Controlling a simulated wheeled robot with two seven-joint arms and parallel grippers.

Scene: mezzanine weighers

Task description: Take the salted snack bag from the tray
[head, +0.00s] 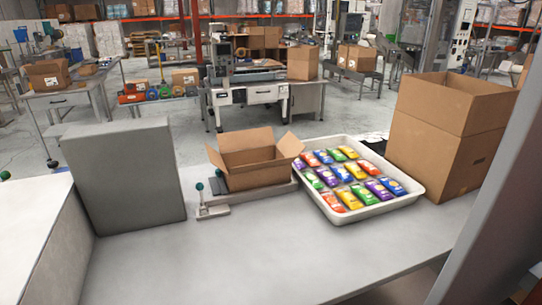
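A white tray (414,205) stands on the table right of centre. Several small snack bags lie in it in rows, coloured red, blue, green, yellow, purple and orange. Among them are a blue bag (392,187), a yellow bag (348,200) and a green bag (362,194). The print on the bags is too small to read, so I cannot tell which one is the salted snack bag. Neither of my grippers shows in the head view.
An open cardboard box (262,174) stands left of the tray on a low platform. A grey upright block (125,175) stands at the left. The table (250,255) is clear in front.

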